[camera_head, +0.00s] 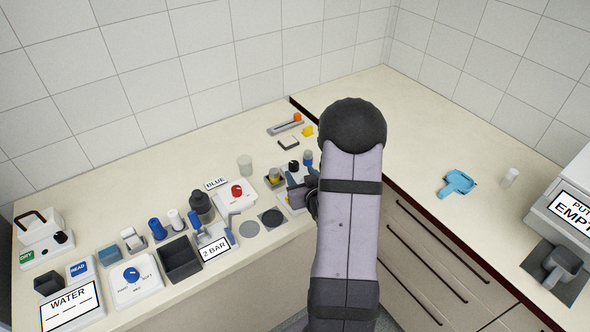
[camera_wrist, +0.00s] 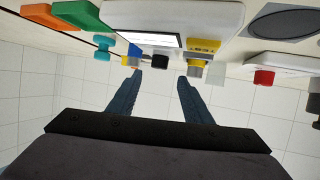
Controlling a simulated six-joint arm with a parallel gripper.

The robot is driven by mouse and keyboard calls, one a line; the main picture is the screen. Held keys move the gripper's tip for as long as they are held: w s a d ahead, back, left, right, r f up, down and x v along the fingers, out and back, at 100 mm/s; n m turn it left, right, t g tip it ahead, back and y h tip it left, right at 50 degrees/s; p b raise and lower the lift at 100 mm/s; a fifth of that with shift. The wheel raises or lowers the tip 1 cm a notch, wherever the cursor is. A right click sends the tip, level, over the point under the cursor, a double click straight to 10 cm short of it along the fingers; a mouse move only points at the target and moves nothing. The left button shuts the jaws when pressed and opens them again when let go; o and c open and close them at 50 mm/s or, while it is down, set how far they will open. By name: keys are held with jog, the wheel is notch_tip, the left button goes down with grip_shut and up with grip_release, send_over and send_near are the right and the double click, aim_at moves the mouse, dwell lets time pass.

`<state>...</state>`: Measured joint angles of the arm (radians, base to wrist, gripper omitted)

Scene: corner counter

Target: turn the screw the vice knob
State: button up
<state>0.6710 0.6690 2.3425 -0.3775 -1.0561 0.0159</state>
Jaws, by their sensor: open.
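My gripper (camera_wrist: 160,82) is open and empty in the wrist view, its two dark blue fingers well apart. Just beyond its fingertips are a black knob-like part (camera_wrist: 160,62) and a yellow block with a grey cylinder (camera_wrist: 197,66), beside a white body with a label. I cannot tell which part is the vice knob. In the head view my gripper (camera_head: 298,188) is low over the counter, partly hidden by my arm. Near it are a small yellow-topped piece (camera_head: 275,175) and a dark blue-topped piece (camera_head: 308,160). The vice cannot be made out clearly there.
A white box with a red knob (camera_head: 236,191) stands left of my gripper, and a red knob (camera_wrist: 264,77) shows in the wrist view. A teal dumbbell-shaped piece (camera_wrist: 104,46) is at left there. A blue dustpan-like tool (camera_head: 457,183) lies on the largely clear right counter.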

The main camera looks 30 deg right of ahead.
aim_at(295, 165)
jog(key=shift+p+x, duration=1.3)
jog(key=shift+x, duration=2.4)
jog(key=c, duration=1.1)
jog(key=shift+o, duration=0.2)
jog(key=shift+d+n+y+b, duration=0.2)
jog(key=shift+n+y+b, duration=0.1)
jog(key=shift+n+y, duration=0.15)
jog(key=shift+s+d+n+t+y+b, duration=0.1)
jog(key=shift+n+t+y+b, duration=0.1)
jog(key=shift+n+y, duration=0.3)
jog(key=shift+d+n+t+y+b, duration=0.1)
jog(key=shift+n+t+y, duration=0.1)
jog(key=shift+n+y, duration=0.2)
jog(key=shift+d+n+y, duration=0.15)
jog(key=shift+n+y, duration=1.4)
jog(key=shift+y, duration=0.5)
